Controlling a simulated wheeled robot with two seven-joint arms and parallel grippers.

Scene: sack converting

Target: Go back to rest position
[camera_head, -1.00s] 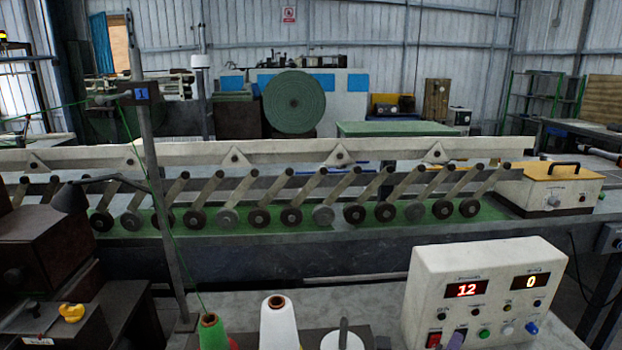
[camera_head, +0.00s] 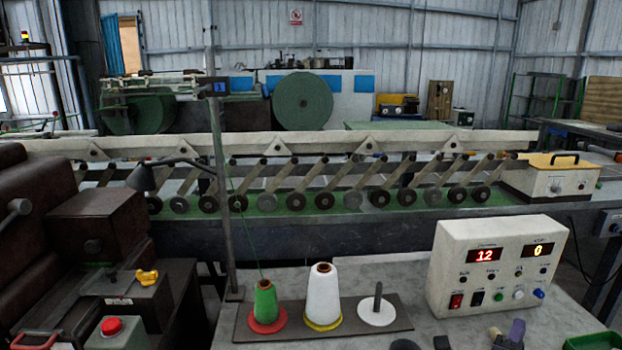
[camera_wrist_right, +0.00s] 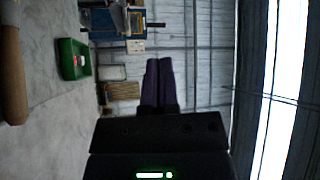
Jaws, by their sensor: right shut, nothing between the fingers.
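My right gripper (camera_head: 516,331) shows at the bottom edge of the head view, in front of the white control box, with its purple fingertips pointing up. In the right wrist view its two purple fingers (camera_wrist_right: 158,82) lie together with nothing between them. They point away from the grey surface at the left and touch nothing that I can see. My left gripper is not in view.
The control box (camera_head: 490,270) stands on the grey table (camera_head: 385,275). A green cone (camera_head: 265,302) and a white cone (camera_head: 323,290) stand on a dark plate near a thin post (camera_head: 222,190). A green tray (camera_head: 594,341) sits at the bottom right.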

